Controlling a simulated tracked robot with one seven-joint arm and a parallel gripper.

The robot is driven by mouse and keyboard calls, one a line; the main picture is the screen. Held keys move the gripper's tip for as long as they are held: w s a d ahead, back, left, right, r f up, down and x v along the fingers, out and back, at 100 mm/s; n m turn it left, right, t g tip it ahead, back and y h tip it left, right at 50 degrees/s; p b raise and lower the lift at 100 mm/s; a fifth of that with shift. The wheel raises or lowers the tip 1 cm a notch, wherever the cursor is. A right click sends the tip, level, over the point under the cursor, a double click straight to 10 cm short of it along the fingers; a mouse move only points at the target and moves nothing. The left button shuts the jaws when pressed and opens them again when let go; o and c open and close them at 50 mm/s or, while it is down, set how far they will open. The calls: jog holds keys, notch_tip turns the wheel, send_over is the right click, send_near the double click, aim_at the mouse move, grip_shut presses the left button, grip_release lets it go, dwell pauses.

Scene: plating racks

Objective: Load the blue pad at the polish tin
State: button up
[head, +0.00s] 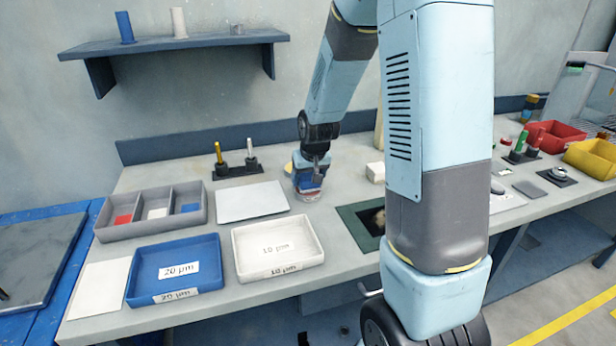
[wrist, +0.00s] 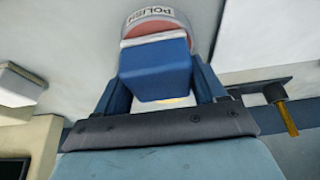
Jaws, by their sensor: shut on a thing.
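My gripper (head: 309,178) is shut on the blue pad (wrist: 155,76), which sits between the two fingers in the wrist view. The polish tin (wrist: 158,16), a round white tin labelled POLISH with a reddish inside, shows just beyond the pad's far end. The pad's end overlaps the tin's opening in that view; I cannot tell if it touches the polish. In the head view the tin (head: 308,195) stands on the bench directly under my gripper, and the pad is mostly hidden by the fingers.
A grey three-compartment tray (head: 152,230) stands at the left, with red, white and blue pieces. A blue 20 µm tray (head: 213,278) and a white 10 µm tray (head: 240,270) lie in front. A white plate (head: 250,201) lies left of the tin. A stand (head: 237,170) with handled tools is behind.

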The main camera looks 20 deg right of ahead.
aim_at(308, 174)
jog(key=shift+f, duration=0.4)
dwell(1.3)
jog(key=shift+r, duration=0.1)
jog(key=shift+r, duration=3.45)
